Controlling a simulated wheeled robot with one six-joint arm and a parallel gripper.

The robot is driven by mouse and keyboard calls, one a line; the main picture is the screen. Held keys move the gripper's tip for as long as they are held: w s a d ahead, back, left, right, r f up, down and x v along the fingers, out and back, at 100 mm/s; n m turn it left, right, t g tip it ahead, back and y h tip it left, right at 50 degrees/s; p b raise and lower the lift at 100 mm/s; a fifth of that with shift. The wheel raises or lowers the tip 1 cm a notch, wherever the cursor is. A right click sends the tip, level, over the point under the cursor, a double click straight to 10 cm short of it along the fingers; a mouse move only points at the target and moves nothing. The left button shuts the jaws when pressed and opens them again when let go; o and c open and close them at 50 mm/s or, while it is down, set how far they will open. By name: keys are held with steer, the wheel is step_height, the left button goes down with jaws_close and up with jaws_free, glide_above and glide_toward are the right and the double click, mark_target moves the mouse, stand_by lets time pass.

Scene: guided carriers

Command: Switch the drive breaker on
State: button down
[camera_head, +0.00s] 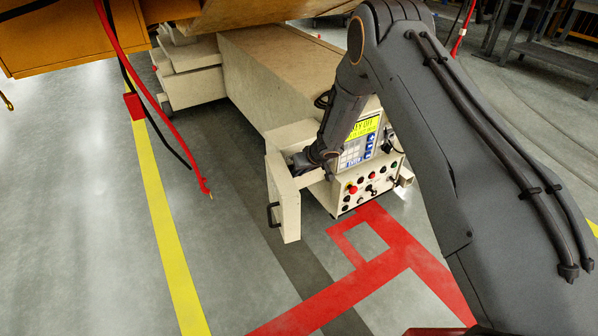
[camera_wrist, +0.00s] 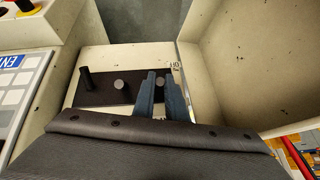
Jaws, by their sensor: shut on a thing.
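A dark switch plate (camera_wrist: 103,93) is set in a cream recess in the wrist view. A small marking (camera_wrist: 174,66) shows just right of the fingertips. In the head view my wrist reaches in behind the open cream door (camera_head: 288,205), and the fingers are hidden.
The open door also stands close on the right in the wrist view (camera_wrist: 250,60). A control panel (camera_head: 368,188) with buttons, keypad and lit yellow display (camera_head: 366,127) is beside my wrist. A red cable (camera_head: 150,90) hangs at left. Floor at left is clear.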

stand_by(0.3)
steer(key=c, duration=1.8)
jaws_free()
steer(key=p+v, duration=0.1)
steer(key=v, duration=0.6)
steer(key=shift+s+r, duration=0.15)
steer(key=shift+r, duration=0.2)
steer(key=shift+r, duration=0.1)
